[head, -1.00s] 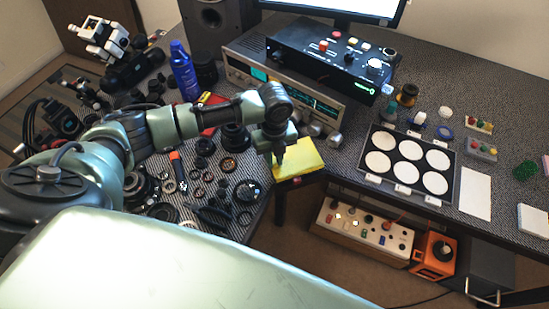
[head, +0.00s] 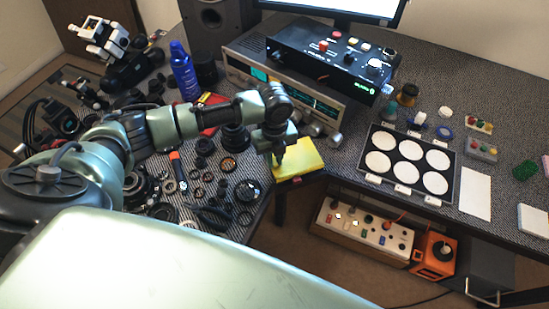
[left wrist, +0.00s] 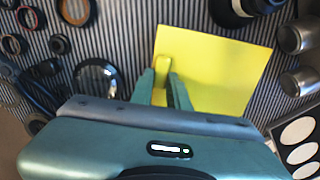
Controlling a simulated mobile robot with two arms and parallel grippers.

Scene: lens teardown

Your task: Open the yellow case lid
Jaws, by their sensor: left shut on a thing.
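A small raised yellow tab (left wrist: 162,68) stands near that face's left side. My left gripper (head: 278,160) is over the case's left side in the head view. In the left wrist view its two fingers (left wrist: 163,88) are shut on the tab. The fingers hide part of the tab, and how far the lid is raised is hard to tell. My right gripper is not in view.
Lens rings and dark parts (head: 218,190) crowd the table left of the case. A boxed instrument with knobs (head: 315,100) stands close behind it. A tray with white discs (head: 368,178) lies on the right table. Open floor shows in front of the case.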

